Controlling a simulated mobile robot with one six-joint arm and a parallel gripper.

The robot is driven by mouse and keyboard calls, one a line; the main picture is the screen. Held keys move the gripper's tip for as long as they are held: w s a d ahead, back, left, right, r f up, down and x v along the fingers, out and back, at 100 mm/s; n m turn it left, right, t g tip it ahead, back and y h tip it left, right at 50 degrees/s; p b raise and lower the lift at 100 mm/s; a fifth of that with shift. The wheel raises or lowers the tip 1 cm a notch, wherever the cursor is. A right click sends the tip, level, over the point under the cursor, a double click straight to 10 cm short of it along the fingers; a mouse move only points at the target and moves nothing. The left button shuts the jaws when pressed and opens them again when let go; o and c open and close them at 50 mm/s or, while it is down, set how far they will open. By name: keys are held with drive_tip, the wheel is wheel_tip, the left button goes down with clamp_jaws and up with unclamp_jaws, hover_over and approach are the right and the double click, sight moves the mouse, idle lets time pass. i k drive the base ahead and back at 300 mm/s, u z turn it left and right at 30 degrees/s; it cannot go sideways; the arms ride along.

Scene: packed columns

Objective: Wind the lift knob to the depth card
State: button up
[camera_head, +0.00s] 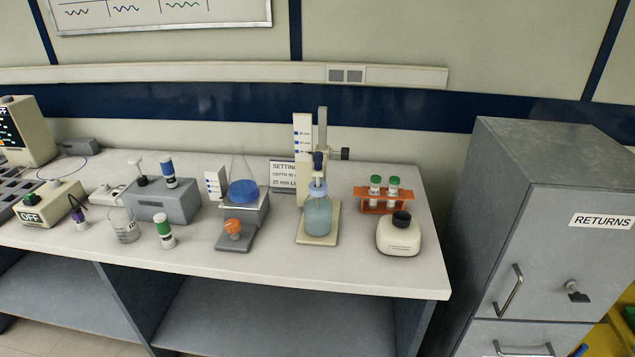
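The depth card (283,174) stands behind the bench items. It reads "SETTING" with a depth line and a "20 mm" line below, its right part hidden by the stand. The stand has a white scale (302,135) with blue marks and a grey post (322,130). A black side knob (345,153) sits on the post; I cannot tell its turn. A dark-topped probe stands over a bottle of blue liquid (318,217) on the stand's base (334,234). An orange knob (233,227) is on the front of a small jack (247,208) to the left. My gripper is not in view.
Left are a grey block (162,201), beaker (124,225) and vial (164,232). A grey cabinet (545,200) stands right.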

sight(233, 226)
drive_tip(key=z, duration=0.55)
drive_tip(key=k, duration=1)
drive_tip(key=u, duration=0.9)
drive_tip(key=i, duration=1)
drive_tip(key=z, duration=0.1)
